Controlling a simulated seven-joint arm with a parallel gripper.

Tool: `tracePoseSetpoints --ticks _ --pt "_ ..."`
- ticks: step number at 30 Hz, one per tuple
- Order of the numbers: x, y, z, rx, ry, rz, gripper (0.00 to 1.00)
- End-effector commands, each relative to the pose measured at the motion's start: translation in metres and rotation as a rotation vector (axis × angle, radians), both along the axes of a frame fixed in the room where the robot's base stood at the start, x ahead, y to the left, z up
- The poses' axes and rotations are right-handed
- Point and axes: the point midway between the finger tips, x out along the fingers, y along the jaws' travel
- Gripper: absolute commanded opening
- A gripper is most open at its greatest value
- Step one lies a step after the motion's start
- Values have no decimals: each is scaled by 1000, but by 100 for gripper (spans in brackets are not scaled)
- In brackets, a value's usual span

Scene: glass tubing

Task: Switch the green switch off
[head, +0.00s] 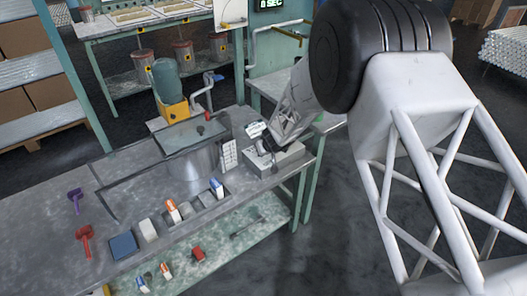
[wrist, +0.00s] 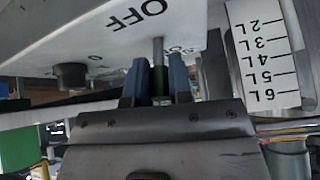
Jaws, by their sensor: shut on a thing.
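The green switch (wrist: 159,88) is in the wrist view, a thin grey stem with green showing between my fingers. My gripper (wrist: 160,75) is shut on it, with one dark blue finger on each side. The stem meets a white panel (wrist: 108,38) marked "OFF", and a second, partly hidden label is close to the stem. The lettering looks upside down. In the head view my gripper (head: 263,146) is at the grey control box (head: 280,162) near the table's right end. The switch itself cannot be made out there.
A dark knob (wrist: 71,76) sticks out of the same panel. A white litre scale (wrist: 264,52) is beside it, next to a metal tank (head: 194,161). The grey table (head: 138,187) also bears a blue box (head: 124,246), a red scoop (head: 85,240) and a purple scoop (head: 75,200).

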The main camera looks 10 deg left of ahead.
Motion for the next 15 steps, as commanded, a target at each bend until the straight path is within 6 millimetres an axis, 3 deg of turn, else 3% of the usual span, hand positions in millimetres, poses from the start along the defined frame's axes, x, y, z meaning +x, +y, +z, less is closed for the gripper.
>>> tracePoseSetpoints --ticks 15 --pt "-1 -1 0 19 -19 0 0"
